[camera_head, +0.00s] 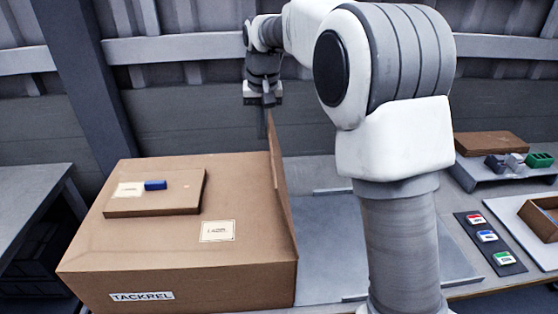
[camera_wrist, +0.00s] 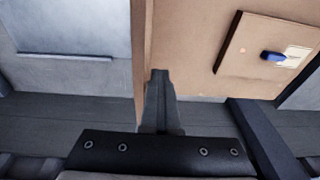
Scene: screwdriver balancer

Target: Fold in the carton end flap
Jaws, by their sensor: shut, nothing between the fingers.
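A large brown carton (camera_head: 180,260), labelled TACKREL, stands on the bench. Its end flap (camera_head: 281,190) stands up along the carton's right edge. In the wrist view the flap (camera_wrist: 139,50) shows nearly edge-on, with the carton top (camera_wrist: 190,60) to its right. My gripper (camera_head: 263,133) is shut and empty, pointing down at the flap's far end. In the wrist view the shut fingers (camera_wrist: 160,80) overlap the flap's edge, mostly on the carton-top side. I cannot tell whether they touch it.
A flat brown box (camera_head: 150,207) with a blue item (camera_head: 155,185) lies on the carton top. A dark strip with coloured blocks (camera_head: 487,236) and a raised shelf (camera_head: 500,175) stand further right.

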